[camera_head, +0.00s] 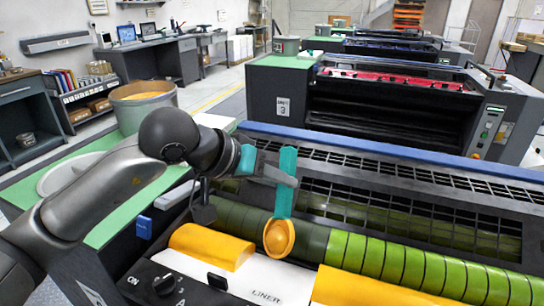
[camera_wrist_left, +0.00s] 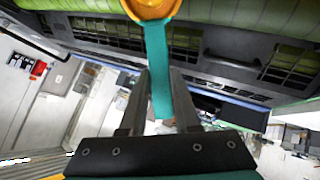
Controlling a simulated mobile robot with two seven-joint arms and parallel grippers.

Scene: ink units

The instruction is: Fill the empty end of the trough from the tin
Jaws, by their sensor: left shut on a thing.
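My left gripper (camera_head: 272,174) is shut on the teal handle of a ladle (camera_head: 285,185). Its orange bowl (camera_head: 278,238) hangs below the gripper, over the long ribbed trough or roller. I cannot tell whether the bowl holds ink. In the left wrist view the handle (camera_wrist_left: 160,75) runs between the two fingers, with the bowl (camera_wrist_left: 152,8) at the top edge. The trough's right stretch (camera_head: 430,270) is bright green; its left stretch (camera_head: 240,218) is darker. The tin (camera_head: 143,112), a wide bucket with ochre contents, stands behind my left arm. My right gripper is not in view.
Yellow-orange guards (camera_head: 212,246) flank a white panel (camera_head: 245,283) marked LINER along the front. A control knob (camera_head: 164,285) is at the lower left. A dark grille (camera_head: 400,200) and blue rail (camera_head: 390,151) lie behind the trough. More press units stand farther back.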

